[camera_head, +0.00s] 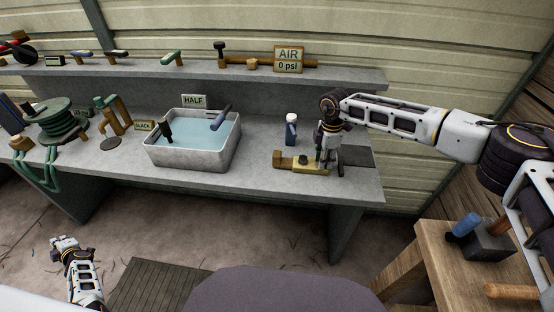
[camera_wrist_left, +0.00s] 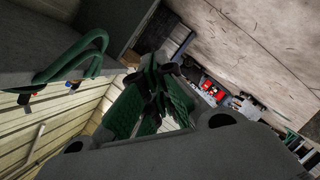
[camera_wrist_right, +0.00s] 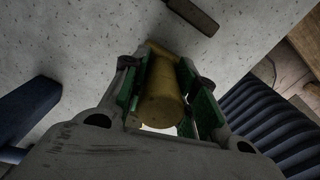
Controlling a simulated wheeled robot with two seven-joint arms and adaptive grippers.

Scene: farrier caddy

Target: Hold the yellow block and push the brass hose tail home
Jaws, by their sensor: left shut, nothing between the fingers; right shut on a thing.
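My right gripper (camera_head: 328,160) is at the right end of the bench. In the right wrist view its green-padded fingers (camera_wrist_right: 160,95) are shut around a brass-yellow cylinder (camera_wrist_right: 162,102). I cannot tell for sure whether this is the hose tail. In the head view a yellow block (camera_head: 308,164) lies on the bench just left of the fingers, with a browner piece (camera_head: 284,160) at its left. The gripper hides the contact between these and the cylinder. My left gripper (camera_head: 65,242) is low at the left, off the bench, shut and empty.
A white-capped blue bottle (camera_head: 291,130) stands behind the block. A dark ribbed mat (camera_head: 358,156) lies to its right. A grey water basin (camera_head: 188,160) stands left, with clear bench between. A green hose reel (camera_head: 60,120) is further left. A wooden table (camera_head: 450,262) stands front right.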

